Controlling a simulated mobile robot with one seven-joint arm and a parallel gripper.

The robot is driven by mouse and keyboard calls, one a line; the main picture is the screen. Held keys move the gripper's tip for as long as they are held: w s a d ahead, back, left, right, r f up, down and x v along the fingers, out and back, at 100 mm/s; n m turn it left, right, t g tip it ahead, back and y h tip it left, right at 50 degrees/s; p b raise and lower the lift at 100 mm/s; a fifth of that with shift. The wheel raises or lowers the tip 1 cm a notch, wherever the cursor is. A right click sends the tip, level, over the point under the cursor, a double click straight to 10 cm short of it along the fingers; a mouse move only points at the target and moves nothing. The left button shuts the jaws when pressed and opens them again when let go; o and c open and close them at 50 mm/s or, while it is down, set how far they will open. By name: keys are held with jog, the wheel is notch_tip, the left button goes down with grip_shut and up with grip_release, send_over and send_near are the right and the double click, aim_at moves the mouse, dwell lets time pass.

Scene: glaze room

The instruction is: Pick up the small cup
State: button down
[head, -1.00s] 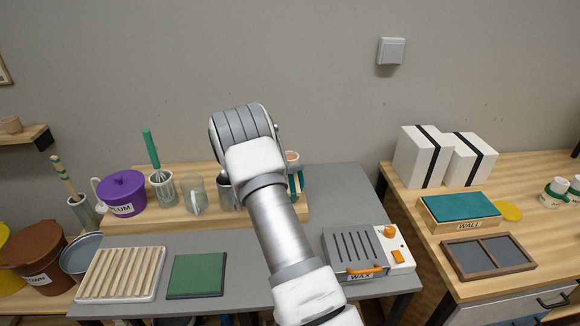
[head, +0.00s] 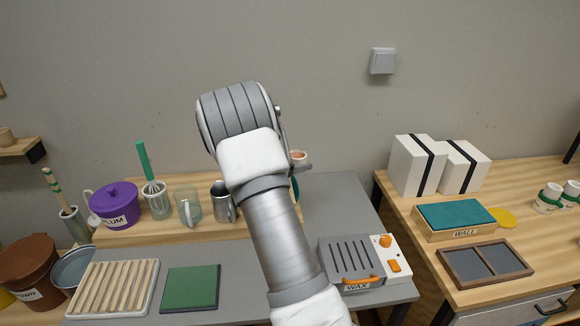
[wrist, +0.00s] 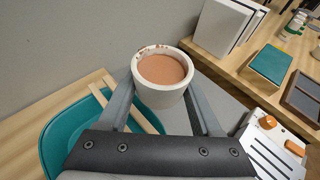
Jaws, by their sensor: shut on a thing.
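The small cup (wrist: 162,92) is white and filled to near the rim with a brownish-pink liquid. In the wrist view it sits upright between the two fingers of my gripper (wrist: 162,100), which is shut on it. It appears raised above the bench. In the head view only a bit of the cup (head: 298,156) shows at the right side of my arm; the rest and most of the gripper are hidden behind the arm.
A teal vessel (wrist: 62,128) is below left in the wrist view. A metal pitcher (head: 222,203), a glass mug (head: 187,205) and a purple bucket (head: 113,205) stand left of my arm. The wax unit (head: 350,262) is at the right. Grey bench (head: 335,205) behind it is clear.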

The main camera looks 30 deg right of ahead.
jog(key=s+d+r, duration=0.2)
jog(key=s+r, duration=0.2)
jog(key=s, duration=0.2)
jog(key=shift+b, duration=0.3)
jog(key=shift+s, duration=0.15)
dwell(0.6)
